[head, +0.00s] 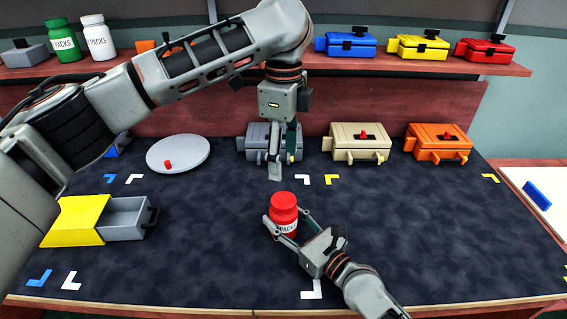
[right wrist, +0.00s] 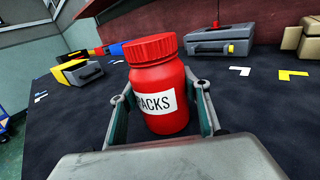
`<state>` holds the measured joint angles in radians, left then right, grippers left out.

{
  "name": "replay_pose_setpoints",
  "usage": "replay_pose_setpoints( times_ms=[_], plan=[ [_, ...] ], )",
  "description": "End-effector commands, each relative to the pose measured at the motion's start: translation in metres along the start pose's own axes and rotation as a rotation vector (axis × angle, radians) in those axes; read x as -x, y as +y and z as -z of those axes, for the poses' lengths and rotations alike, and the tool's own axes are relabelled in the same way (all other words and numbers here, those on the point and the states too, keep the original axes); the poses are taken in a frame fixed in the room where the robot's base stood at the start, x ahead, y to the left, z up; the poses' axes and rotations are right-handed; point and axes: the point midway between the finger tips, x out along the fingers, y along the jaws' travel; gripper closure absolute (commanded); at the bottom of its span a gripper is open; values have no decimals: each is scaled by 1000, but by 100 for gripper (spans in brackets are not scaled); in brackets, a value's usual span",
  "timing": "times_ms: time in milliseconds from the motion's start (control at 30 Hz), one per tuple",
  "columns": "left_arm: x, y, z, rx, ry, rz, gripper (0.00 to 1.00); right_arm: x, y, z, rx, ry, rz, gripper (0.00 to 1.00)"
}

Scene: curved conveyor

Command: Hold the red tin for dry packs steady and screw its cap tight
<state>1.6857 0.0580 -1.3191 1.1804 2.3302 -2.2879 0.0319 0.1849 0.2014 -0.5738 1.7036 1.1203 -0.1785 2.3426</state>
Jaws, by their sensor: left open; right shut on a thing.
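The red tin (head: 284,222) with a white label stands upright on the dark mat, with its red cap (head: 284,200) on top. In the right wrist view the tin (right wrist: 158,80) shows its ribbed cap (right wrist: 151,47) and part of the word PACKS. My right gripper (head: 286,228) is shut around the body of the tin from the front, below the cap. My left gripper (head: 276,172) points down above and behind the tin, apart from the cap, and is open and empty. Whether the cap is fully tight cannot be told.
A grey box (head: 262,141), a beige box (head: 360,146) and an orange box (head: 440,146) stand along the back. A round grey plate (head: 180,153) and a yellow box with a grey drawer (head: 128,222) are at left. The mat right of the tin is clear.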

Motion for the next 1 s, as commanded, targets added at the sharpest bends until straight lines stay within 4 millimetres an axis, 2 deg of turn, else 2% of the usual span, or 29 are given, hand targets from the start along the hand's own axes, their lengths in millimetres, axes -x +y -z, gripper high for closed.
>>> replay_pose_setpoints(
  times_ms=[200,233,300,600,733,867,1000],
  plan=[
    [0,0,0,0,0,0,39,0,0,0,0,0,0,100],
    [0,0,0,0,0,0,39,0,0,0,0,0,0,48],
    [0,0,0,0,0,0,39,0,0,0,0,0,0,34],
    [0,0,0,0,0,0,39,0,0,0,0,0,0,34],
    [0,0,0,0,0,0,39,6,0,1,0,1,1,34],
    [0,0,0,0,0,0,39,24,0,2,0,2,0,34],
    [0,0,0,0,0,0,39,54,0,2,2,4,0,34]
  ],
)
